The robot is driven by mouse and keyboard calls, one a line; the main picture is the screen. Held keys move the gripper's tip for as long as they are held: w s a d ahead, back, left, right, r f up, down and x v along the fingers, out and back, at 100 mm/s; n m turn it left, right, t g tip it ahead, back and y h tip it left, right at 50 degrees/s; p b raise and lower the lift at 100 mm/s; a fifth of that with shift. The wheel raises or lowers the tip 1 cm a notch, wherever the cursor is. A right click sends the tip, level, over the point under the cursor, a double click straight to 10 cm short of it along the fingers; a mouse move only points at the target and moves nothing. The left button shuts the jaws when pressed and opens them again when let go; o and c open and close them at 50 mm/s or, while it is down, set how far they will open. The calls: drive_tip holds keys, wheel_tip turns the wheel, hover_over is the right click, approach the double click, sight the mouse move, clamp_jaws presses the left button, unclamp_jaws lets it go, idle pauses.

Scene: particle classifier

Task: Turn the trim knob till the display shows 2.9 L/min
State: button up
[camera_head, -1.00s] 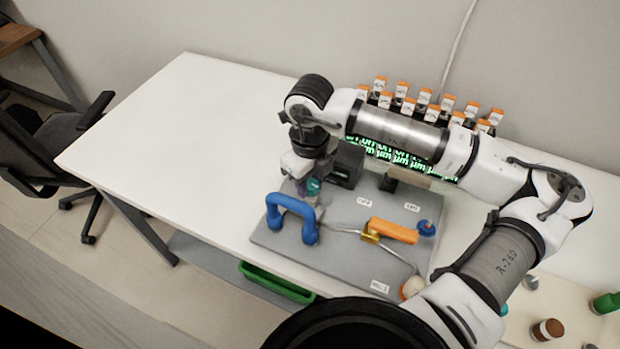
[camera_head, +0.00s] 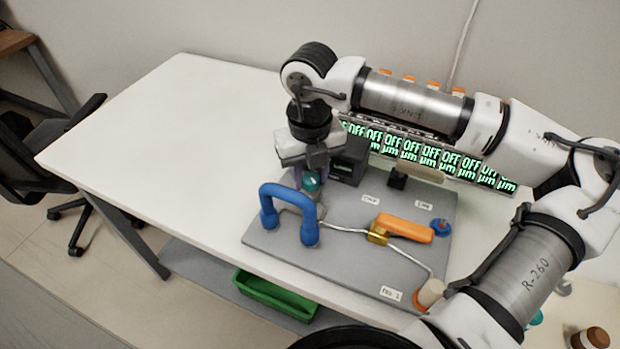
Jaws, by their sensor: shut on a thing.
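The trim knob (camera_head: 311,181) shows as a teal piece under my gripper, near the back left of a grey panel (camera_head: 345,262). My gripper (camera_head: 308,180) points down and is shut on the knob; its fingers partly hide it. A dark box (camera_head: 347,165) with a small screen stands just right of the gripper. It may be the flow display, but its reading is too small to tell.
A blue arched handle (camera_head: 287,205) stands close in front of my gripper. An orange lever (camera_head: 404,228) on a brass valve and a blue knob (camera_head: 440,227) sit to the right. A row of green-lit displays (camera_head: 440,155) reads OFF. The table's left side is clear.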

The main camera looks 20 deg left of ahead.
sight(310, 176)
idle(0.3)
drive_tip(key=o, duration=1)
drive_tip(key=shift+r, duration=0.15)
wheel_tip(310, 176, up, 14)
drive_tip(key=b, duration=0.1)
drive_tip(key=shift+f, duration=0.2)
